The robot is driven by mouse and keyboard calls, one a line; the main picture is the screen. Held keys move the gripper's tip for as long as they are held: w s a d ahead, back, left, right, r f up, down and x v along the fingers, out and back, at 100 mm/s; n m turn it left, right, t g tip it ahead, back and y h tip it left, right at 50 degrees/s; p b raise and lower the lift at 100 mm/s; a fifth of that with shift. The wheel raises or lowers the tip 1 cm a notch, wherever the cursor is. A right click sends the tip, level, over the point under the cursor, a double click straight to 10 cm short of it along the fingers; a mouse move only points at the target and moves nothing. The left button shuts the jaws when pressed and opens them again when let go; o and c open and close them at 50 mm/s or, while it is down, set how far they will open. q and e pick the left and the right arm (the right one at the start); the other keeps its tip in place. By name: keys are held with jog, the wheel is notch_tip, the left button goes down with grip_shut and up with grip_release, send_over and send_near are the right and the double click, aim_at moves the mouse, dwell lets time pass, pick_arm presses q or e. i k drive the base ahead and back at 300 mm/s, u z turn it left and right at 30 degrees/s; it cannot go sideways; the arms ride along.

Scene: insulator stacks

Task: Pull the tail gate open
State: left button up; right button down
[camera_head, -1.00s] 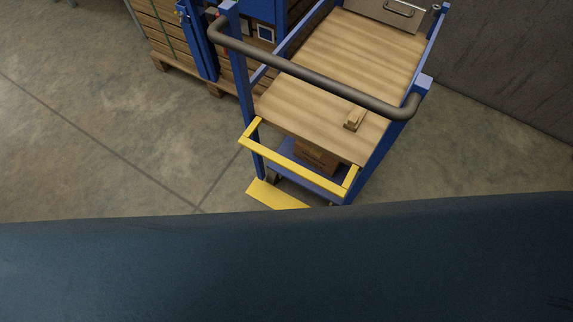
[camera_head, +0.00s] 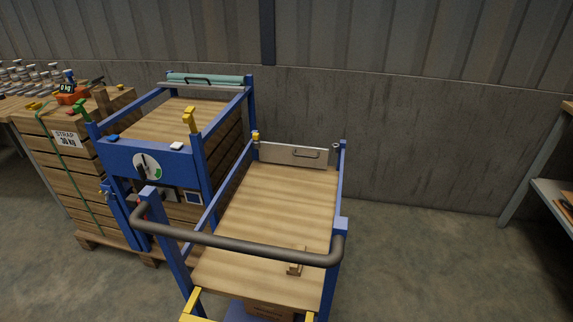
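A blue-framed cart with a wooden deck (camera_head: 277,205) stands in the middle of the view. Neither of my grippers is in view.
A dark push bar (camera_head: 240,246) crosses the cart's near end. A wooden block (camera_head: 294,268) lies on the deck. Left stands a blue-framed unit with a dial (camera_head: 147,166) and a teal-topped handled panel (camera_head: 212,80). A shelf (camera_head: 553,190) stands right. Floor right of the cart is clear.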

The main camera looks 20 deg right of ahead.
aim_at(275, 153)
jog(key=k, duration=1.7)
jog(key=z, duration=1.4)
jog(key=i, duration=3.75)
jog(key=u, duration=2.95)
